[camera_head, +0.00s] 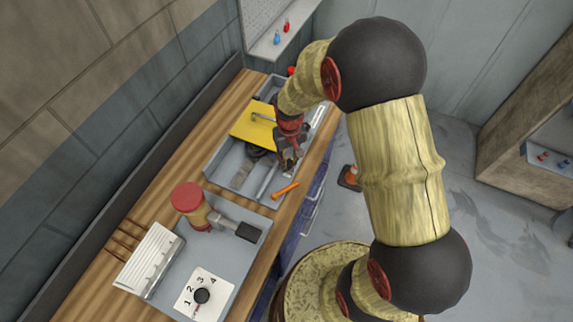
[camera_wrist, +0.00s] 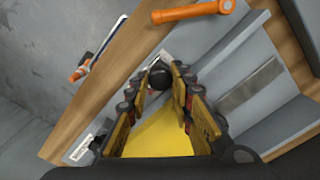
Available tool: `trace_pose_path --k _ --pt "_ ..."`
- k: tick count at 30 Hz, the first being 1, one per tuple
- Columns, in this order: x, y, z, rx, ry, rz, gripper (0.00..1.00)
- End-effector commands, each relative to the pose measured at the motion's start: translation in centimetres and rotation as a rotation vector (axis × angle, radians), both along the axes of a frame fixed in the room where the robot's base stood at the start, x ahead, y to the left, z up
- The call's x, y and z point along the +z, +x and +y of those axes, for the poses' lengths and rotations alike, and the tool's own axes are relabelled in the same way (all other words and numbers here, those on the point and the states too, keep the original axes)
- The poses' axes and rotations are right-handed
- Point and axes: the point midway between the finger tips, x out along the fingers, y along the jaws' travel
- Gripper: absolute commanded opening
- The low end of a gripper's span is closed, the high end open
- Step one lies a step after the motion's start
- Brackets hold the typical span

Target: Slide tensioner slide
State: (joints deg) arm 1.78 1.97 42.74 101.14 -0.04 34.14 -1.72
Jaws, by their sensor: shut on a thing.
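My gripper (camera_head: 290,162) reaches down over the grey tray-like unit (camera_head: 218,168) on the wooden bench. In the wrist view, the gripper (camera_wrist: 162,82) has its two fingers closed around a black round knob (camera_wrist: 160,74). The knob looks like the handle of the tensioner slide, but the slide's body and track are largely hidden by the fingers. In the head view the knob itself is hidden by my gripper. A yellow plate (camera_head: 250,128) lies on the unit just left of the gripper. It also shows between the fingers in the wrist view (camera_wrist: 160,135).
An orange lever (camera_head: 285,190) lies close below the gripper, near the bench's front edge; it also shows in the wrist view (camera_wrist: 192,12). A wall closes the left side.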

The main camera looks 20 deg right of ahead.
Motion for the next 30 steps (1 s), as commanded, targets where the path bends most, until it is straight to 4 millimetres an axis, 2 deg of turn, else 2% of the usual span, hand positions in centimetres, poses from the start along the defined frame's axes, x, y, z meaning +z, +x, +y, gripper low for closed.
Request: trace_pose_path --k 5,6,15,25,30 --pt "0.0 0.0 0.1 0.0 0.0 -0.001 0.0" --pt "0.0 0.0 0.1 0.0 0.0 -0.001 0.25" --pt "0.0 -0.1 0.1 0.0 0.0 0.0 0.42" --pt "0.2 -0.1 0.1 0.0 0.0 0.0 0.42" --pt "2.0 0.1 0.1 0.0 0.0 -0.004 0.42"
